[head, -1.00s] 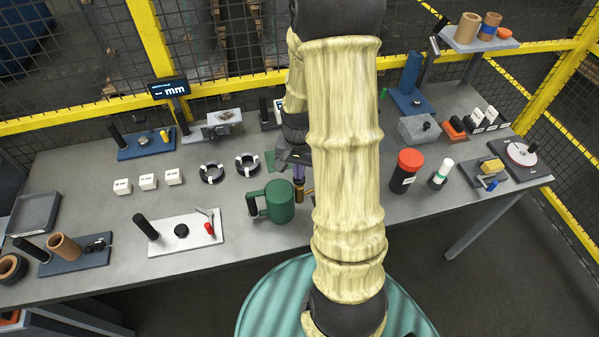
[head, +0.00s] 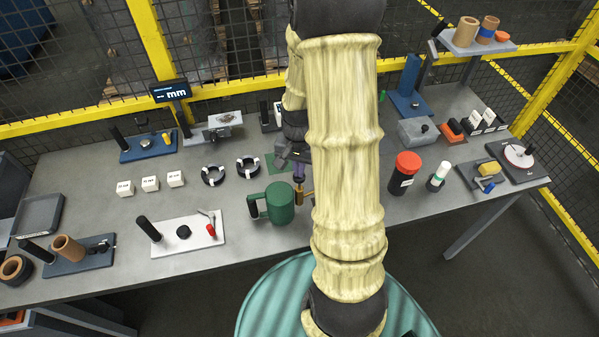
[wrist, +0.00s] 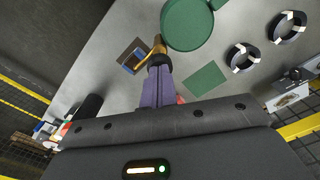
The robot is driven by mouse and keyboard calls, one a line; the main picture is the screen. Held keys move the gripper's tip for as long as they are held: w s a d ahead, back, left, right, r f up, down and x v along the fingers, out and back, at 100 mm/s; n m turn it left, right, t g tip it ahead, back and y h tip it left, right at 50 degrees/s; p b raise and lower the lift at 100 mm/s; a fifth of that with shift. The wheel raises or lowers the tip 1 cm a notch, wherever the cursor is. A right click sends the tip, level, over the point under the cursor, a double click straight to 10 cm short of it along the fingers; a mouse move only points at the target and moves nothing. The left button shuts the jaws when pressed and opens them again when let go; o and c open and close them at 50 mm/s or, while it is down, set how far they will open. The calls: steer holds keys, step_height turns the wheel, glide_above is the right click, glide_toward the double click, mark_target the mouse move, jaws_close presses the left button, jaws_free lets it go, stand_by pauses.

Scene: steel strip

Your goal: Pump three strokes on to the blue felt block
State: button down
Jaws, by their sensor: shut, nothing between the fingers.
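The green can (head: 280,202) with a black handle stands near the front middle of the bench; its round top shows in the wrist view (wrist: 188,22). A brass part (wrist: 152,52) sticks out beside it, seen also in the head view (head: 304,193). My gripper (wrist: 158,70) is shut and empty, its purple fingers pointing down at the brass part. Its tips (head: 299,182) overlap that part in view; I cannot tell whether they touch. The blue felt block (wrist: 133,60), in a brown surround, lies just beside the brass part. My arm hides it in the head view.
A green mat (wrist: 205,79) and two black rings (head: 247,168) (head: 213,175) lie nearby. A white plate (head: 188,238) with a black post stands left of the can. A red-capped container (head: 405,172) stands right of my arm. Yellow-framed mesh runs behind the bench.

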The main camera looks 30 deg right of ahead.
steer(key=shift+f, duration=0.15)
steer(key=shift+s+f+b, duration=0.1)
steer(key=shift+f+b, duration=0.95)
steer(key=shift+f, duration=0.25)
steer(key=shift+r+p, duration=1.15)
steer(key=shift+r, duration=0.3)
step_height(320, 180, up, 7)
steer(key=p, duration=0.6)
